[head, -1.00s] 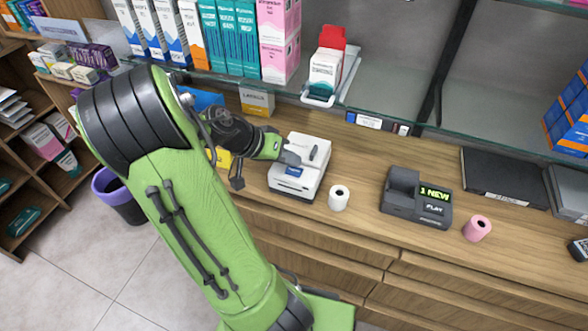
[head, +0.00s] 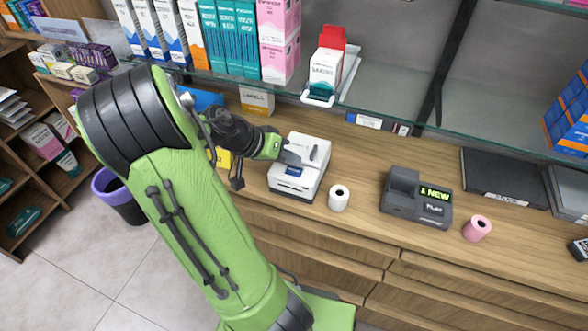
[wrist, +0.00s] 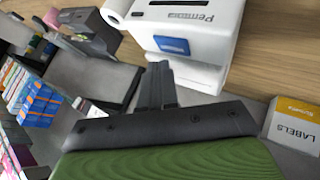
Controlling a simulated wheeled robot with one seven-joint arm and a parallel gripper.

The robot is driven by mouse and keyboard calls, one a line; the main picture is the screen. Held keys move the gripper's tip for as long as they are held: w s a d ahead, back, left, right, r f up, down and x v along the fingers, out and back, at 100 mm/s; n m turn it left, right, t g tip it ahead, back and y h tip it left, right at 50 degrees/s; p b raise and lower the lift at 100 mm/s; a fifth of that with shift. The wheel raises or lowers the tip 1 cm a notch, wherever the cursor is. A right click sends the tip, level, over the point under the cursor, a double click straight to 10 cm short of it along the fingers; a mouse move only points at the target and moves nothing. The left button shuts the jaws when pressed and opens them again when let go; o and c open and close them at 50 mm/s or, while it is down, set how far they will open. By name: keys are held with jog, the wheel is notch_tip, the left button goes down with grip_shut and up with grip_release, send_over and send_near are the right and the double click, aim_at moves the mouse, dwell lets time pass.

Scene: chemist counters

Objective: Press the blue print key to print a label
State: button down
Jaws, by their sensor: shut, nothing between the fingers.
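In the wrist view the printer (wrist: 207,45) fills the top, with a dark slot, lettering and the blue key (wrist: 172,46). My gripper (head: 291,159) reaches over the printer from the left, close to the blue key. In the wrist view my gripper (wrist: 160,70) has its fingers together and empty, with the tips just short of the key in the picture. I cannot tell whether they touch it.
A white paper roll (head: 339,198) stands right of the printer. Further right are a dark device with a lit display (head: 435,194) and a pink roll (head: 477,228). A yellow-topped labels box (wrist: 295,124) lies near my gripper. A glass shelf (head: 400,128) overhangs the counter's back.

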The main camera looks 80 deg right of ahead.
aim_at(290, 171)
jog(key=shift+f, duration=0.15)
jog(key=shift+f+b, duration=0.3)
jog(key=shift+b, duration=0.1)
jog(key=shift+f+b, duration=0.3)
dwell(0.6)
jog(key=shift+r+p, duration=0.65)
jog(key=shift+r, duration=0.1)
notch_tip(290, 171, up, 5)
jog(key=p, duration=0.4)
jog(key=shift+r, duration=0.15)
dwell(0.5)
